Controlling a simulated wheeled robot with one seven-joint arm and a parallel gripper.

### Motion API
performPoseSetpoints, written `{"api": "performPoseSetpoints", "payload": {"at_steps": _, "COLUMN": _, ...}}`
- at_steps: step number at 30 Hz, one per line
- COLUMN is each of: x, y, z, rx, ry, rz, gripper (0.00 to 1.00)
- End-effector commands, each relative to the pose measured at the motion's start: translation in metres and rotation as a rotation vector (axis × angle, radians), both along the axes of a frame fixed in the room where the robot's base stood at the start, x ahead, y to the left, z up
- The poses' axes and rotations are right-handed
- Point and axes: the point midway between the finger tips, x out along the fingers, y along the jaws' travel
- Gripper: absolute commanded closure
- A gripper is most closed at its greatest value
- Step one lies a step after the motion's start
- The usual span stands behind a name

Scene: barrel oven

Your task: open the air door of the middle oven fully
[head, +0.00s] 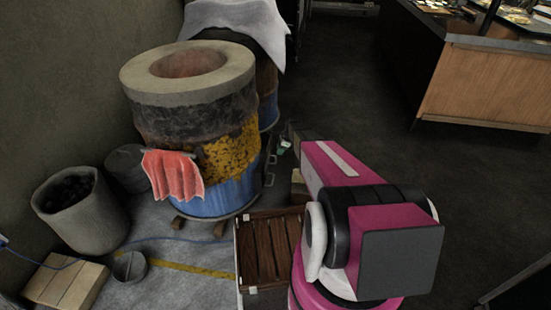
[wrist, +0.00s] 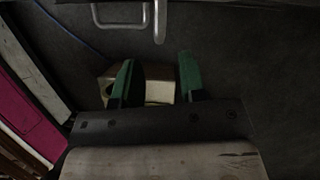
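A barrel oven (head: 215,150) with a concrete rim, yellow-black middle and blue base stands left of my arm in the head view. Another oven (head: 267,90) stands behind it, partly hidden under a pale cloth. I cannot tell which is the middle one. Small metal handles (head: 269,178) show low on the front oven's right side. In the wrist view, a grey U-shaped metal handle (wrist: 120,24) and a bar end (wrist: 160,22) show at the top, beyond my fingertips. My gripper (wrist: 157,60) is open, its green fingers apart with no handle between them. The air door's position is unclear.
A tan box (wrist: 158,85) lies on the floor behind the fingers in the wrist view. A wooden slatted crate (head: 268,248) sits below my arm. A red cloth (head: 172,176) hangs on the front oven. A charcoal bin (head: 85,215) stands left. Floor right of the ovens is open.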

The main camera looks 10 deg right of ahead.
Motion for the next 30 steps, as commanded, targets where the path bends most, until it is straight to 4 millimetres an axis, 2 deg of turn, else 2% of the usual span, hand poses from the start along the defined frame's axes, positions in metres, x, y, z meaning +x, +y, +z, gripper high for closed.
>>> {"api": "performPoseSetpoints", "payload": {"at_steps": 3, "x": 0.002, "y": 0.009, "z": -0.022, "rx": 0.0, "ry": 0.001, "rz": 0.002, "gripper": 0.62}}
{"api": "performPoseSetpoints", "payload": {"at_steps": 10, "x": 0.003, "y": 0.023, "z": -0.055, "rx": 0.0, "ry": 0.001, "rz": 0.001, "gripper": 0.62}}
{"api": "performPoseSetpoints", "payload": {"at_steps": 15, "x": 0.003, "y": 0.026, "z": -0.064, "rx": 0.0, "ry": 0.0, "rz": 0.001, "gripper": 0.62}}
{"api": "performPoseSetpoints", "payload": {"at_steps": 21, "x": 0.002, "y": 0.027, "z": -0.064, "rx": 0.0, "ry": 0.0, "rz": 0.001, "gripper": 0.62}}
{"api": "performPoseSetpoints", "payload": {"at_steps": 22, "x": 0.002, "y": 0.027, "z": -0.064, "rx": 0.0, "ry": 0.0, "rz": 0.001, "gripper": 0.65}}
{"api": "performPoseSetpoints", "payload": {"at_steps": 25, "x": 0.002, "y": 0.027, "z": -0.064, "rx": 0.0, "ry": 0.0, "rz": 0.001, "gripper": 0.98}}
{"api": "performPoseSetpoints", "payload": {"at_steps": 30, "x": 0.003, "y": 0.026, "z": -0.064, "rx": 0.0, "ry": -0.001, "rz": 0.002, "gripper": 1.0}}
